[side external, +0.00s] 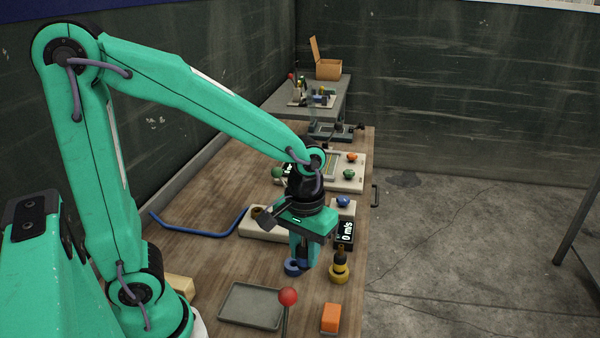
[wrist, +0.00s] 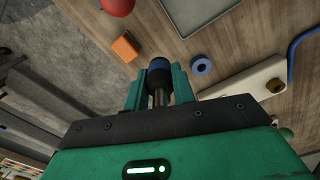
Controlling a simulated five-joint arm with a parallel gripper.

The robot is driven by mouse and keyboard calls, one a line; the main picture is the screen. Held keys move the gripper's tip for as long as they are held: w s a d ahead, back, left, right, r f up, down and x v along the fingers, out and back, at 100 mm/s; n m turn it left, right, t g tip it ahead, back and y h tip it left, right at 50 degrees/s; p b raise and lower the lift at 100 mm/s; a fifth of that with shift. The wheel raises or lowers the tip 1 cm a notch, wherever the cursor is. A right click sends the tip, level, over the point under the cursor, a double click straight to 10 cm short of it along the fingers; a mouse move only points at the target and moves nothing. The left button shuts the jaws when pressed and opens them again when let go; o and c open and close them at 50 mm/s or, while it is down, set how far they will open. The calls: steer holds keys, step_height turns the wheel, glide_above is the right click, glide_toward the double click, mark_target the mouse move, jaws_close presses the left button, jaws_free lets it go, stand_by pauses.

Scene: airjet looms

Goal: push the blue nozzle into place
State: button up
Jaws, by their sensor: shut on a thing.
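The blue nozzle (wrist: 159,68) is between the two fingers of my gripper (wrist: 160,88) in the wrist view. It has a dark end, a blue band and a metal shaft. My gripper (side external: 304,258) points down in the side view, shut on the nozzle, which its fingers mostly hide there. A blue ring (side external: 291,268) lies on the bench just left of the fingers; it also shows apart from them in the wrist view (wrist: 201,66). A beige block (side external: 258,229) with a dark round hole lies behind and to the left; it also shows in the wrist view (wrist: 246,86).
A yellow and black piece (side external: 339,270) stands just right of my gripper. A grey tray (side external: 252,306), a red ball on a stalk (side external: 288,297) and an orange block (side external: 330,318) are nearer. A bent blue tube (side external: 205,234) lies left. A "0 m/s" display (side external: 346,232) stands behind.

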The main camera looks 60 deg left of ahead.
steer(key=shift+w+a, duration=0.1)
steer(key=w+a+n, duration=0.2)
steer(key=a+n, duration=0.1)
steer(key=a, duration=1.2)
steer(key=w+a+n, duration=0.2)
steer(key=a+n, duration=0.1)
steer(key=a, duration=1.3)
steer(key=shift+w+r, duration=0.2)
steer(key=shift+r, duration=0.25)
steer(key=shift+d+f, duration=0.1)
steer(key=shift+f, duration=0.05)
steer(key=shift+f, duration=2.7)
steer(key=shift+f, duration=1.35)
steer(key=o, duration=1.1)
